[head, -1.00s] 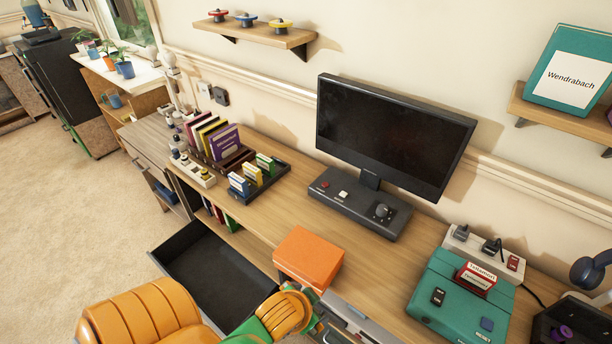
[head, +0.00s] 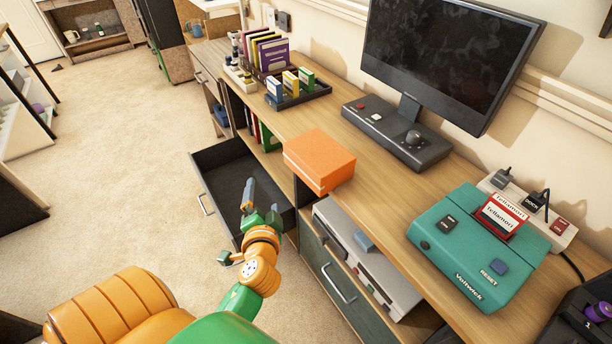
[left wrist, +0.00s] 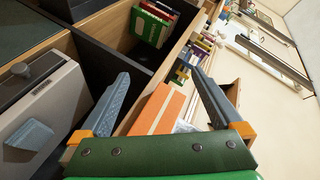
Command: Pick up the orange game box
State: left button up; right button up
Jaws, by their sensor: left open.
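The orange game box (head: 318,160) lies flat at the front edge of the wooden desk, above the open drawer. My left gripper (head: 262,203) is in front of the desk, over the drawer, to the left of the box and lower in the head view. Its jaws are open and empty. In the left wrist view the orange box (left wrist: 158,112) appears between the two spread fingers (left wrist: 160,75), beyond them and not touched as far as I can see. The green palm hides its lower part. My right gripper is not in view.
A dark open drawer (head: 222,165) juts out below the desk. A monitor (head: 450,55) on a control base (head: 398,132) stands behind the box. A teal console (head: 475,245) is at right, a cartridge tray (head: 298,97) at back left. Bare desk surrounds the box.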

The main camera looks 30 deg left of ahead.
aim_at(296, 166)
pick_arm(q)
jog(key=w+d+r+m+t, duration=0.1)
jog(key=w+m, duration=0.1)
jog(key=m, duration=0.1)
jog(key=w+d+r+m+t+h, duration=0.1)
jog(key=w+m+t, duration=0.1)
jog(key=m, duration=0.1)
jog(key=w+d+r+m+t+h, duration=0.1)
jog(key=w+m+t, duration=0.1)
jog(key=m, duration=0.1)
jog(key=shift+w+d, duration=0.1)
jog(key=shift+w, duration=0.15)
jog(key=shift+m, duration=0.3)
jog(key=x, duration=0.7)
jog(key=shift+w+d+f, duration=0.1)
jog(key=shift+d+f, duration=0.1)
